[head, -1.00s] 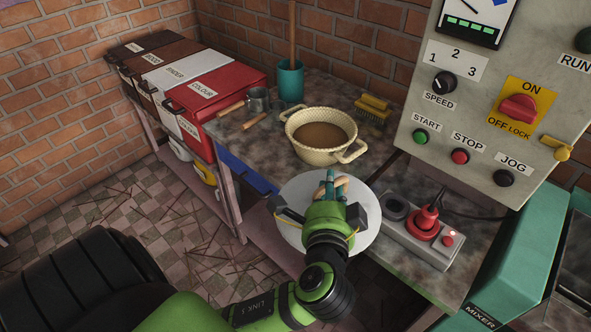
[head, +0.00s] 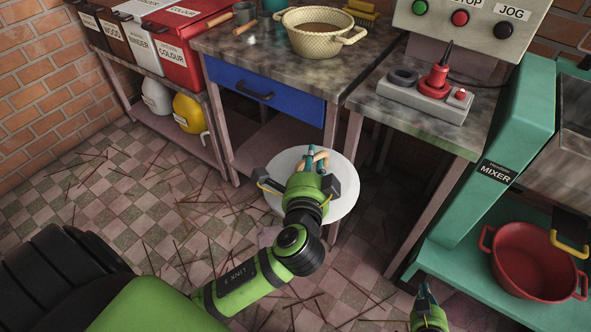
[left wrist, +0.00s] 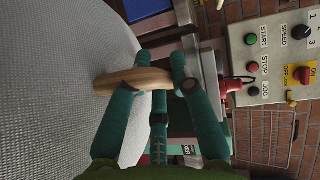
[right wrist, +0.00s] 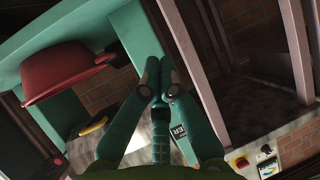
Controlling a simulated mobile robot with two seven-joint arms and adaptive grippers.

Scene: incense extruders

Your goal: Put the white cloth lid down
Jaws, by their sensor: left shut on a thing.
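The white cloth lid (head: 343,203) is a round pale disc with a wooden handle (head: 320,160). My left gripper (head: 316,155) is shut on that handle. In the left wrist view the teal fingers clasp the handle (left wrist: 132,80), with the woven white cloth (left wrist: 65,85) beside it. In the head view the lid is in front of the worktables, over the tiled floor; part of it is hidden behind my gripper. My right gripper (head: 424,292) is at the lower right, empty, its fingertips together in the right wrist view (right wrist: 160,75).
A woven basket (head: 318,43) of brown material stands on the marble worktable (head: 240,45), above a blue drawer (head: 262,92). A socket block (head: 420,103) lies on the right-hand table. A red basin (head: 535,262) sits on the teal mixer. Sticks litter the floor.

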